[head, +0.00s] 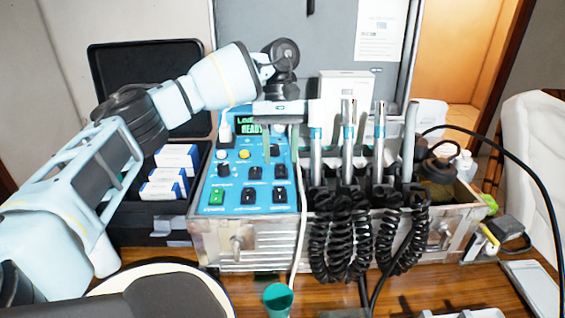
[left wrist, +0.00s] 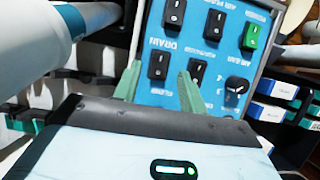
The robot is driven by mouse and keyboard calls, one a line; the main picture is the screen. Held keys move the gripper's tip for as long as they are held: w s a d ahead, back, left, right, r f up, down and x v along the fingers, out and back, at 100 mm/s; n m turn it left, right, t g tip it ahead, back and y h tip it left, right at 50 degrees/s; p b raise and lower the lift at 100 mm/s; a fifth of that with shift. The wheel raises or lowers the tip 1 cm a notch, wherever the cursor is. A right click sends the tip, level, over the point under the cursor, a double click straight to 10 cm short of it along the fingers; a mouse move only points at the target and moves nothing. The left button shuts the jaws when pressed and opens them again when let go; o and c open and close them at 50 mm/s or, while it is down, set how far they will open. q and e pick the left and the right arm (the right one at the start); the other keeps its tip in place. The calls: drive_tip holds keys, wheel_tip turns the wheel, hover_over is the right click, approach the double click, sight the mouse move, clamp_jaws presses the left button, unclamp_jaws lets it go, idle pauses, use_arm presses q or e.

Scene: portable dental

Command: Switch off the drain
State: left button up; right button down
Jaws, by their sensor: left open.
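The blue control panel (head: 236,165) is on the metal dental unit, with several black rocker switches and one green one (head: 216,196). The panel appears upside down in the left wrist view. A "DRAIN" label shows there beside a black switch (left wrist: 158,65), which seems to be the drain switch; it sits at the right of the upper switch row (head: 278,171) in the head view. My left gripper (head: 280,150) is open above the panel. Its green fingertips (left wrist: 158,88) are on either side of that switch, apparently empty. Contact and the switch's position cannot be told. My right gripper is out of view.
Metal handpieces (head: 348,145) stand just right of the gripper, with black coiled cords (head: 345,230) hanging in front. A white tube passes close by the fingers. A teal cup (head: 278,298) is below in front.

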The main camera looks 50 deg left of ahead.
use_arm(q)
drive_tip(key=shift+s+d+f, duration=0.1)
drive_tip(key=shift+d+f, duration=0.05)
drive_tip(key=shift+f, duration=0.25)
drive_tip(key=shift+s+d+f, duration=0.1)
drive_tip(key=shift+d+f, duration=0.05)
drive_tip(key=shift+f, duration=0.25)
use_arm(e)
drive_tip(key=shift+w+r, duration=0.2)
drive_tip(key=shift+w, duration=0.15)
